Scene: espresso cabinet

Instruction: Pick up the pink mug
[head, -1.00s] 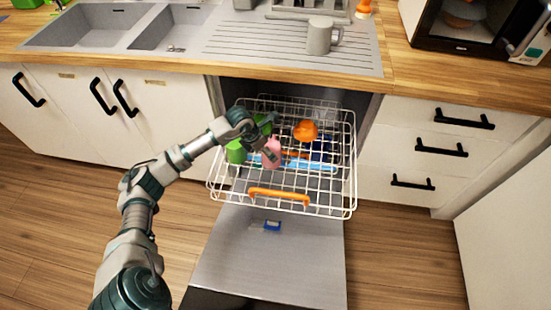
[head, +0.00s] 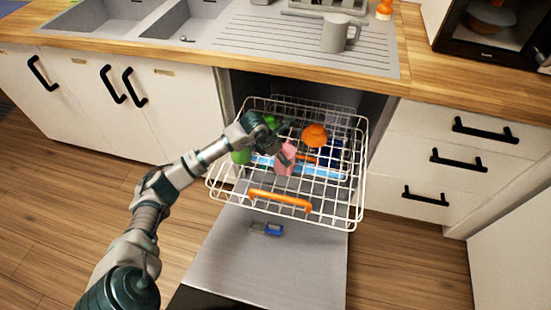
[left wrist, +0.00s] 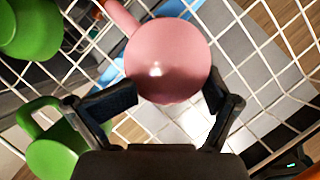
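The pink mug (head: 285,160) is in the dishwasher's white wire rack (head: 285,208). In the left wrist view the pink mug (left wrist: 168,62) shows its round, smooth end, with its handle at the upper left. My left gripper (head: 280,150) is at the mug. In the left wrist view the left gripper's fingers (left wrist: 170,95) lie on both sides of the mug, close against its edges. I cannot tell whether they press on it. My right gripper is in neither view.
Green mugs (left wrist: 55,155) are beside the pink mug, on the left. An orange mug (head: 315,135) is behind it, to the right. The rack's wires surround them. The open dishwasher door (head: 270,265) lies below. A grey mug (head: 336,35) stands on the sink drainboard.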

